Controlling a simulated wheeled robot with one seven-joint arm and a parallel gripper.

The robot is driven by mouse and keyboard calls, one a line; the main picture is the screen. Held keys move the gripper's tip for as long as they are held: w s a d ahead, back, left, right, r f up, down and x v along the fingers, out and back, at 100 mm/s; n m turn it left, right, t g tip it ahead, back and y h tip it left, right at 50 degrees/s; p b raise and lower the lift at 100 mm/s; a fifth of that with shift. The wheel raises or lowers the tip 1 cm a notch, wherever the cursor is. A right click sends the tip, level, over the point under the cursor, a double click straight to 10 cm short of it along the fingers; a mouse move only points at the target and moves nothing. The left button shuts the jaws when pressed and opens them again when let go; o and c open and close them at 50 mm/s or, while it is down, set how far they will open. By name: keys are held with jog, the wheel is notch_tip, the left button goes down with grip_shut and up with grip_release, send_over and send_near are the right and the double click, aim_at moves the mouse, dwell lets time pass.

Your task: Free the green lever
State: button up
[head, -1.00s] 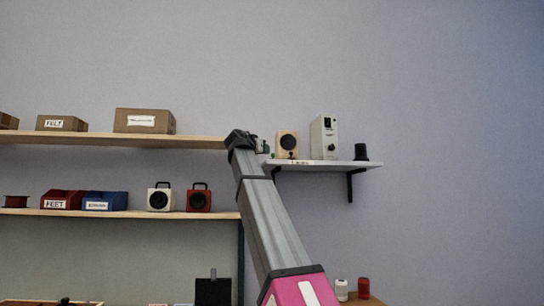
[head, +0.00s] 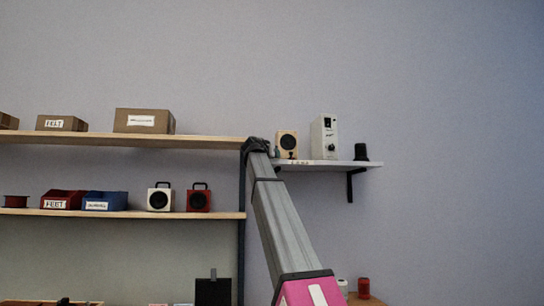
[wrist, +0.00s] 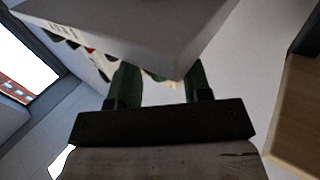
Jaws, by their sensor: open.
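I cannot make out a green lever in either view. In the wrist view my gripper (wrist: 160,72) is open, with two dark green fingers apart and nothing clearly held between them. A pale slab-like thing (wrist: 150,28) with a corner pointing down at the fingers fills the top; I cannot tell whether they touch. Several dark spots and a red one (wrist: 90,50) show along its left side, too blurred to name. In the head view my arm's end is at the left end of a small white wall shelf (head: 330,163), and the fingers are mostly hidden.
The white shelf holds a wooden speaker (head: 287,144), a tall pale unit (head: 323,137) and a black cylinder (head: 361,152). Left are wooden shelves with cardboard boxes (head: 144,121), a red bin (head: 62,200), a blue bin (head: 104,201) and small speakers (head: 199,200). Wall right is bare.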

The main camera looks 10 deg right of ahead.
grip_shut()
jog(key=shift+a, duration=0.1)
jog(key=m+g+h, duration=0.1)
jog(key=a+m+g+h, duration=0.1)
jog(key=m+g+h, duration=0.1)
jog(key=w+a+m+g+h, duration=0.1)
jog(key=g, duration=0.1)
jog(key=shift+r+h, duration=0.1)
jog(key=shift+h, duration=0.2)
jog(key=shift+w+a+m+g+h, duration=0.45)
jog(key=shift+m+g, duration=1.2)
jog(key=shift+g, duration=0.8)
jog(key=shift+w+a+m+g+h, duration=0.35)
jog(key=shift+w+m+g, duration=0.2)
jog(key=shift+m+g, duration=1.5)
jog(key=shift+w+a+m+g+h, duration=0.4)
jog(key=shift+m+g, duration=0.9)
jog(key=shift+g, duration=1.5)
jog(key=shift+w, duration=0.1)
